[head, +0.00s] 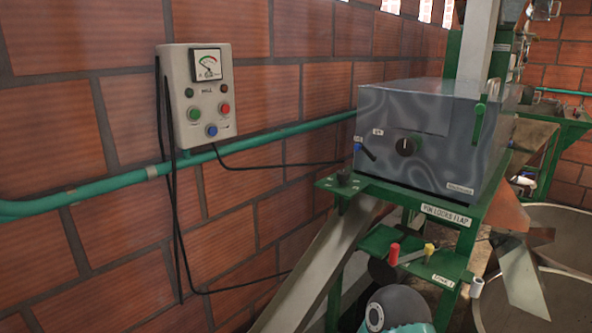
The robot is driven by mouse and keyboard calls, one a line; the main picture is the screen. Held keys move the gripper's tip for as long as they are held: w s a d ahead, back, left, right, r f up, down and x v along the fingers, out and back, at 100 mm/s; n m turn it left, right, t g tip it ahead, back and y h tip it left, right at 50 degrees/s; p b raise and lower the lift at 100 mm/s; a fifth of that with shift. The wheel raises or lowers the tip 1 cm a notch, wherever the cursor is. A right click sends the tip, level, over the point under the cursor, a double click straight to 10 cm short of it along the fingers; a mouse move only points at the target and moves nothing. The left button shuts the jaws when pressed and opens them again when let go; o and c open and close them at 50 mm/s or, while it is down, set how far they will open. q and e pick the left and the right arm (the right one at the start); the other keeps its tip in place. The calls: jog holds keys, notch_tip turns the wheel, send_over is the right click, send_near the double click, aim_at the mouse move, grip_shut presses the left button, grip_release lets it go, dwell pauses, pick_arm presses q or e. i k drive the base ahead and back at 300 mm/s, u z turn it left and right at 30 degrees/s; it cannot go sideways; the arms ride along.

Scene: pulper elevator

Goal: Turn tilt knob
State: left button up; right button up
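A round black knob (406,147) with a pale pointer mark sits on the front of a grey metal box (440,150). The small labels beside it are too small to read, so I cannot confirm it is the tilt knob. Neither of my grippers is in view, and nothing touches the knobs.
A control panel (196,100) with a gauge and coloured buttons hangs on the brick wall. A short blue-tipped lever (365,151) and a green handle (478,122) are on the box. Below are a red-knobbed lever (394,254), a sloping metal chute (318,265) and a round basin (570,300).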

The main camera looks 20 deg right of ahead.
aim_at(343, 176)
jog(key=u, duration=0.55)
jog(key=k, duration=1.55)
jog(key=z, duration=0.6)
jog(key=i, duration=1.75)
jog(key=u, duration=0.1)
